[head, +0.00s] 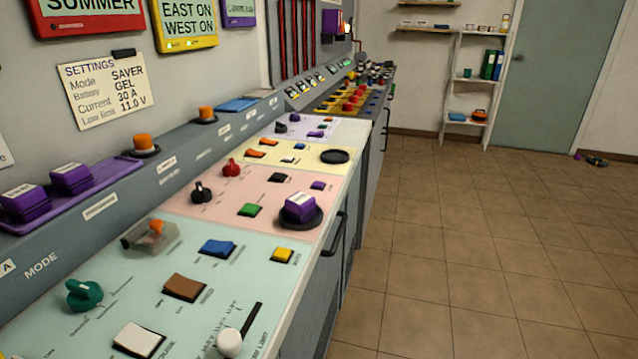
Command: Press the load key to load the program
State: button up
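A long control console with coloured panels runs along the left wall. I cannot tell which key is the load key, because the small labels are unreadable. The pink panel (228,221) has a green key (250,210), a dark key (277,178) and a small purple key (318,185). On the same panel a purple block (299,206) with a pale label sits on a round dark base. The pale green panel in front has a blue key (217,248), a brown key (185,287), a yellow key (283,255) and a white key (138,339). My gripper is not in view.
Two purple blocks (71,178) stand on a purple tray on the console's rear ledge. A clear cover (152,236) over an orange switch, a teal knob (84,294) and a white-knobbed slider (230,343) rise from the near panel. The tiled floor (470,250) at right is mostly clear.

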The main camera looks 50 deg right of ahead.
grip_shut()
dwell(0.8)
